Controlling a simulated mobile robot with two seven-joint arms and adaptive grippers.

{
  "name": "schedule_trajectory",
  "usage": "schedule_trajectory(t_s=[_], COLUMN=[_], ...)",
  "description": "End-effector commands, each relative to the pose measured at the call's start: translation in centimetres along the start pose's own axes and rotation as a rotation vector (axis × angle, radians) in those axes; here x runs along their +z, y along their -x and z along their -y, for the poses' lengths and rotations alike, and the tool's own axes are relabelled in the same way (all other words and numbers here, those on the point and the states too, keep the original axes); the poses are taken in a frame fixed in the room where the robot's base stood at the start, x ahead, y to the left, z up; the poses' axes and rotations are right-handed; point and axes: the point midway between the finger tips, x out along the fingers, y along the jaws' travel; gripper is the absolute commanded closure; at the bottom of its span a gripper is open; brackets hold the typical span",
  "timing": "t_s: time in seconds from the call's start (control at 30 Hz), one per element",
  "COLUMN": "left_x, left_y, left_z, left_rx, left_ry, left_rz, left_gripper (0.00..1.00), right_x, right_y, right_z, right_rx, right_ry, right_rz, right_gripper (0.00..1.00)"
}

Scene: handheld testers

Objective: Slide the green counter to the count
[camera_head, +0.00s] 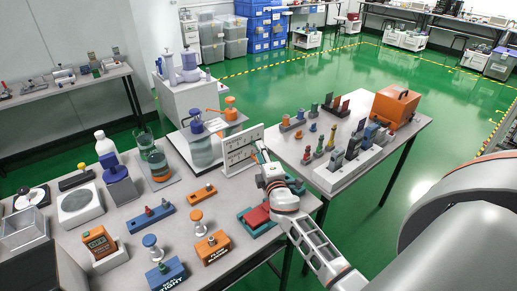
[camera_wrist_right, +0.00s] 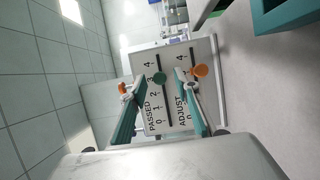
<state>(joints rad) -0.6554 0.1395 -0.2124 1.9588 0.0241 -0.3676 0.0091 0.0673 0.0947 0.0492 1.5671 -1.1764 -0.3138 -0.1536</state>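A white counter board (camera_head: 241,150) stands upright on the near table. In the right wrist view the board (camera_wrist_right: 210,95) shows two slotted scales, PASSED and ADJUST, marked 0 to 4. The green counter (camera_wrist_right: 159,79) is a round knob on the PASSED scale and appears beside the 3. An orange counter (camera_wrist_right: 200,70) is on the ADJUST scale. My right gripper (camera_wrist_right: 156,80) is open, its fingers spread on either side of the green counter in that view, with visible gaps. In the head view my right gripper (camera_head: 261,153) is at the board's right end. My left gripper is not in view.
Red and teal trays (camera_head: 258,220) lie below my right arm. A blue block (camera_head: 167,274) and orange block (camera_head: 213,247) stand at the near table edge. A second table (camera_head: 340,185) holds several handheld devices and an orange case (camera_head: 396,104).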

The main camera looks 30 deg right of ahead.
Motion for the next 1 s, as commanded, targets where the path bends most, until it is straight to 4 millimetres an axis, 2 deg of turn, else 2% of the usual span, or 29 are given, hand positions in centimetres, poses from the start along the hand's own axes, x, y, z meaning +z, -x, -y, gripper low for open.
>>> schedule_trajectory(t_s=[0.1,0.2,0.53,0.57,0.67,0.87,1.0], left_x=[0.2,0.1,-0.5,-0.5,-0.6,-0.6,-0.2], left_y=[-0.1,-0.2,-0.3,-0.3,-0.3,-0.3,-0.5], left_z=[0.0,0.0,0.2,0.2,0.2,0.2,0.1], left_rx=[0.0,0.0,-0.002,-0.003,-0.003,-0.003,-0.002], left_ry=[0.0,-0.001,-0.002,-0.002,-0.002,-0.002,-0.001], left_rz=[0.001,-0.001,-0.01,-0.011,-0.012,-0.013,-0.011], left_gripper=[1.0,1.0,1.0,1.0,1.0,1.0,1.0], right_x=[0.0,0.0,0.0,0.0,0.0,0.0,-1.4], right_y=[-1.5,-2.2,-2.6,-2.6,-2.6,-2.6,-2.0], right_z=[0.0,0.0,0.0,0.0,0.0,0.0,0.2], right_rx=[0.001,0.0,0.0,0.0,0.0,0.0,0.0], right_ry=[0.001,0.001,0.0,0.0,0.0,0.0,-0.003], right_rz=[0.0,0.0,0.0,0.0,0.0,0.0,-0.001], right_gripper=[0.69,0.69,0.69,0.74,1.0,1.0,1.0])
